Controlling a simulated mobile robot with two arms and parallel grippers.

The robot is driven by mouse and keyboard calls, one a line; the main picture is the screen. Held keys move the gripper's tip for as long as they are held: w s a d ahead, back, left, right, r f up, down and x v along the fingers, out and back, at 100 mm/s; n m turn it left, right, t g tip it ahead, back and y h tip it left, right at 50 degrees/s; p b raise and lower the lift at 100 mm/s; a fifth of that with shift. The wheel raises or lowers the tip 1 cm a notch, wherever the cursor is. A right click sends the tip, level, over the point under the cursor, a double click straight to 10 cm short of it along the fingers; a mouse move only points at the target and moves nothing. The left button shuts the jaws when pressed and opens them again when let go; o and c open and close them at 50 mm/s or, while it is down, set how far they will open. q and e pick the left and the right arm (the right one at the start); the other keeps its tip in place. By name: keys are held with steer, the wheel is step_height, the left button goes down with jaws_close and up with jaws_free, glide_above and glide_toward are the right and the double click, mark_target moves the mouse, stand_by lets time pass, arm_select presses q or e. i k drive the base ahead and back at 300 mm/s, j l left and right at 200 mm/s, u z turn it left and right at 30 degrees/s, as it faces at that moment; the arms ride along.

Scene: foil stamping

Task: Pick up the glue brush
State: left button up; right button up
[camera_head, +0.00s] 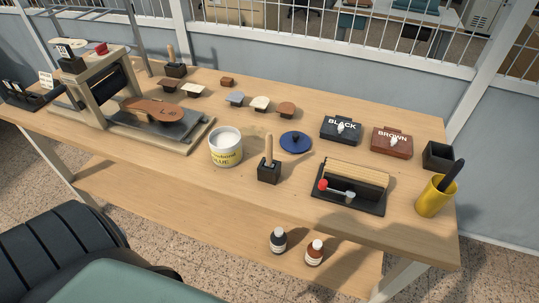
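A light wooden handle (268,149), likely the glue brush, stands upright in a small black block holder (269,173) near the middle of the workbench. Its lower end is hidden inside the holder. The open glue pot (226,151), white with a yellow label, stands just left of it, and a round blue lid (296,141) lies behind it to the right. A second wooden-handled tool (171,53) stands in another black block at the back left. Neither of my grippers is in view.
The wooden workbench (245,195) has a press (90,88) at left. Black (341,130) and brown (392,142) boxes, a roller device (350,187) and a yellow cup (434,198) stand at right. Bottles sit on the lower shelf. The bench front before the brush is clear.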

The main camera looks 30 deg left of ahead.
mark_target(268, 137)
steer(key=u, duration=1.55)
